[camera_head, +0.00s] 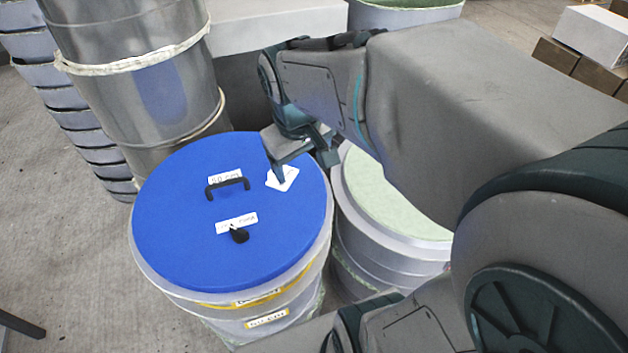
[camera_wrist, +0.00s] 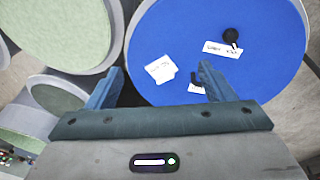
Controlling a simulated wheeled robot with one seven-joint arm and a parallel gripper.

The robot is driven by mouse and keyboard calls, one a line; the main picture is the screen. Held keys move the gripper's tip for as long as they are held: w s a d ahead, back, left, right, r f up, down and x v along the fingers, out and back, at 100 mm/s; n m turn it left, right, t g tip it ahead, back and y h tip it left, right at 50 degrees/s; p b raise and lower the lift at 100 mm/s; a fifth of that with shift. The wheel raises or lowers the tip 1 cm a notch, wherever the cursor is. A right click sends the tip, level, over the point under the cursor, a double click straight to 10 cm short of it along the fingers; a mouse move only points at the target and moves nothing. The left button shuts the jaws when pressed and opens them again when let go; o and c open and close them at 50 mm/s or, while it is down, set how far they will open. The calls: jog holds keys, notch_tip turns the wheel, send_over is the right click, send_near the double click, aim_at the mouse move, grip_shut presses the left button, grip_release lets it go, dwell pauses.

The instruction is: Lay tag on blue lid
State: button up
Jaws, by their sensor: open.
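The round blue lid (camera_head: 190,250) tops a pale drum in the head view and fills the upper right of the wrist view (camera_wrist: 265,75). A white tag (camera_head: 287,181) lies on the lid near its right side, right of the black handle (camera_head: 228,184). In the wrist view the tag (camera_wrist: 160,68) shows whole, between and beyond my fingertips. My gripper (camera_wrist: 158,72) is open and empty, its fingers apart. In the head view my gripper (camera_head: 279,172) is just above the tag and partly covers it; the exact gap cannot be told.
Two white labels (camera_head: 237,222) and a black knob (camera_head: 239,236) are also on the lid. A drum with a pale green top (camera_head: 385,200) stands close on the right. Tall metal cylinders (camera_head: 140,75) stand behind left. Floor (camera_head: 70,240) is open at left.

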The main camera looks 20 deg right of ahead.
jog(key=s+m+t+y, duration=0.1)
jog(key=s+m, duration=0.1)
jog(key=s, duration=0.5)
jog(key=shift+s+d+f+m, duration=0.2)
jog(key=shift+s+f+m, duration=0.2)
jog(key=shift+f, duration=0.05)
dwell(0.7)
